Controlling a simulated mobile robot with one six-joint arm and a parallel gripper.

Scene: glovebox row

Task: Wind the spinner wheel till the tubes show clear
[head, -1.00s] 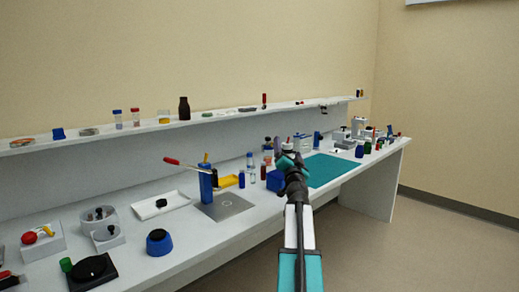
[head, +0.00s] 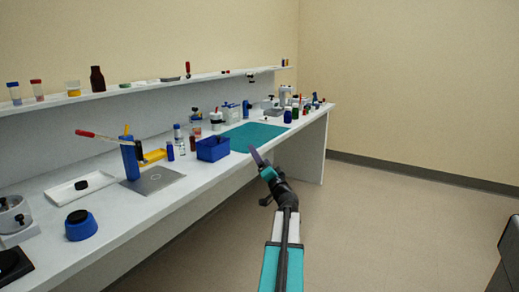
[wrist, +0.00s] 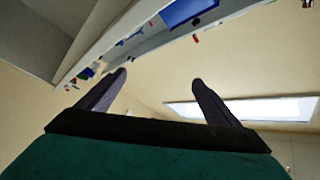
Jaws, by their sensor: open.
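My gripper (head: 258,160) is off the front edge of the bench in the head view, in front of the teal mat. In the wrist view my gripper (wrist: 158,80) is open, with two dark fingers apart and nothing between them. I cannot make out a spinner wheel for certain. A round grey-white device with a black knob (head: 14,216) is cut by the left edge of the head view; whether it is the spinner is unclear. No sample tubes inside a spinner can be told apart.
The white bench (head: 150,222) carries a blue bin (head: 213,148), a lever press (head: 130,160), a blue round pot with a black top (head: 80,225) and a teal mat (head: 258,134). A shelf (head: 130,88) runs above.

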